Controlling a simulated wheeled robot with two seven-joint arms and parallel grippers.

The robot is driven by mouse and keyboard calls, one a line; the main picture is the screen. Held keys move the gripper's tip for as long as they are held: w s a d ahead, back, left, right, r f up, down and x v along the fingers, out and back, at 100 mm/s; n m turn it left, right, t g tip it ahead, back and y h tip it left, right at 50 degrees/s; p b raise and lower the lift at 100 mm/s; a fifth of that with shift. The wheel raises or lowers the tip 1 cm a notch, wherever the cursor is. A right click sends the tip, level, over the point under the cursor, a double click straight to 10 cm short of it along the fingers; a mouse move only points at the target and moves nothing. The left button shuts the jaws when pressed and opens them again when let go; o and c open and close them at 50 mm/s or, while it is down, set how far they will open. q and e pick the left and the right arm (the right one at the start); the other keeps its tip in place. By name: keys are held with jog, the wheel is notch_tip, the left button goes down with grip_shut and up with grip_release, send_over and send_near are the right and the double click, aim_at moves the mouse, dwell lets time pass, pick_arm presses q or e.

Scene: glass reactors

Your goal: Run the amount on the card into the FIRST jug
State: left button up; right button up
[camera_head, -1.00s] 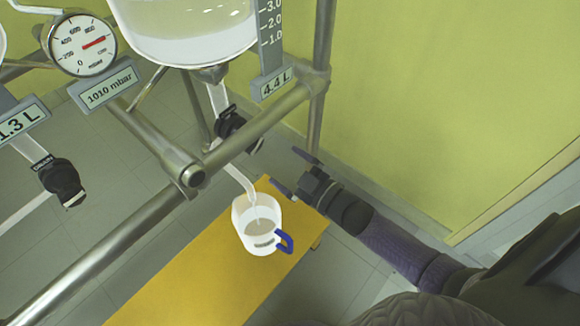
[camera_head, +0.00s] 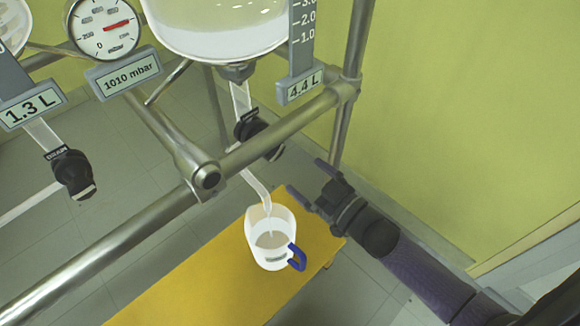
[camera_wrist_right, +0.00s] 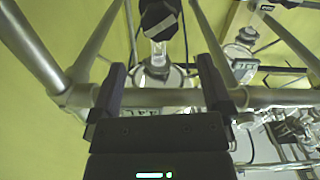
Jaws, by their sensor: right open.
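A white jug (camera_head: 282,257) with a blue handle stands on a yellow bench (camera_head: 200,283) below the right reactor's outlet, with pale liquid in it. The curved outlet tube (camera_head: 257,186) ends above the jug, and a thin stream seems to fall into it. The black drain valve (camera_head: 259,138) sits on the tube under the glass reactor (camera_head: 222,30), whose display (camera_head: 300,87) reads 4.4 L. My right gripper (camera_head: 312,184) is open and empty, right of the valve and above the jug. In the wrist view a black knob (camera_wrist_right: 160,20) shows beyond its fingers. My left gripper and the card are not in view.
A steel frame rail (camera_head: 270,125) crosses in front of the reactor and meets an upright post (camera_head: 350,85). A second drain valve (camera_head: 73,172) hangs at left under a 1.3 L display (camera_head: 32,106). The gauge plate (camera_head: 124,74) reads 1010 mbar.

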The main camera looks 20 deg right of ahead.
aim_at(278, 153)
jog(key=b+x, duration=0.4)
jog(key=x, duration=0.5)
jog(key=shift+w+f, duration=0.1)
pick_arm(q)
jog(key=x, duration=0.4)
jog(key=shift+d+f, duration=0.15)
pick_arm(e)
jog(key=shift+w+a+r, duration=0.15)
jog(key=shift+w+r, duration=0.05)
jog(key=shift+w, duration=0.05)
jog(key=c, duration=1.2)
jog(key=shift+o, duration=0.2)
jog(key=shift+r+m, duration=0.1)
jog(key=shift+m, duration=0.2)
jog(key=shift+r+m+p, duration=0.1)
jog(key=shift+m+p, duration=0.7)
jog(key=shift+p, duration=0.2)
jog(key=m+p, duration=0.1)
jog(key=m, duration=0.1)
jog(key=shift+m, duration=0.3)
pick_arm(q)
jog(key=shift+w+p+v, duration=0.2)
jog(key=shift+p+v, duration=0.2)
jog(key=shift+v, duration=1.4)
pick_arm(e)
jog(key=shift+m, duration=0.8)
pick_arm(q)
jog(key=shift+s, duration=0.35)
pick_arm(e)
jog(key=shift+f, duration=0.25)
